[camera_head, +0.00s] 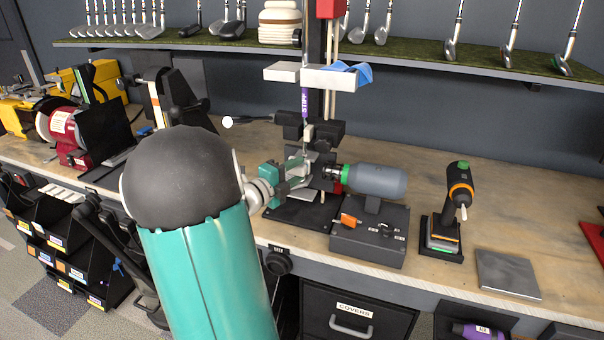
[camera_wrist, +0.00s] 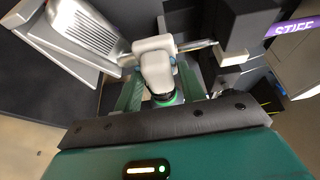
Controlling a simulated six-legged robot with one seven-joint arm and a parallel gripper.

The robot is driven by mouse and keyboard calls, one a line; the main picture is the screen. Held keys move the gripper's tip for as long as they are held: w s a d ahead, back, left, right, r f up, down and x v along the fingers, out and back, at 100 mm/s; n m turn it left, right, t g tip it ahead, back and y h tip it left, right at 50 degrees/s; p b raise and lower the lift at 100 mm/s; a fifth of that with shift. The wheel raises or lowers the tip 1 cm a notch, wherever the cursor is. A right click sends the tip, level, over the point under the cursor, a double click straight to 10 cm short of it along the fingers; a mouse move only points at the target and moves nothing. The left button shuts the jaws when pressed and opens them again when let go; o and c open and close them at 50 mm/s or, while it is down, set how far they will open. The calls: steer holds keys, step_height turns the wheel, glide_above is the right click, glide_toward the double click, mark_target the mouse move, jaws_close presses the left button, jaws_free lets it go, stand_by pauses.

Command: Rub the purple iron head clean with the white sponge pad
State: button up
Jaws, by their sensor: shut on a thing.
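My gripper (camera_head: 300,170) is at the vise in the middle of the bench. In the wrist view its green fingers (camera_wrist: 155,92) are shut on a rounded whitish piece (camera_wrist: 156,62). I cannot tell whether this is the sponge pad. An upright club shaft with a purple "STIFF" band (camera_head: 305,103) stands just behind my gripper; the band also shows in the wrist view (camera_wrist: 293,27). A grey grooved piece (camera_wrist: 88,28), perhaps the iron head's face, lies left of the fingers in the wrist view, and I see no clear purple on it. Any contact is hidden.
A grey cylinder with a green collar (camera_head: 376,181) is close right of my gripper, above a dark box (camera_head: 368,240). A drill (camera_head: 459,190) stands further right, near a flat metal plate (camera_head: 508,273). Pale blocks (camera_head: 335,78) are above the vise. The right rear bench is clear.

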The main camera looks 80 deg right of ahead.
steer(key=shift+w, duration=0.55)
steer(key=s, duration=0.4)
steer(key=shift+s, duration=0.15)
steer(key=a, duration=0.6)
steer(key=shift+w, duration=0.4)
steer(key=shift+w+a, duration=0.1)
steer(key=shift+a, duration=1.4)
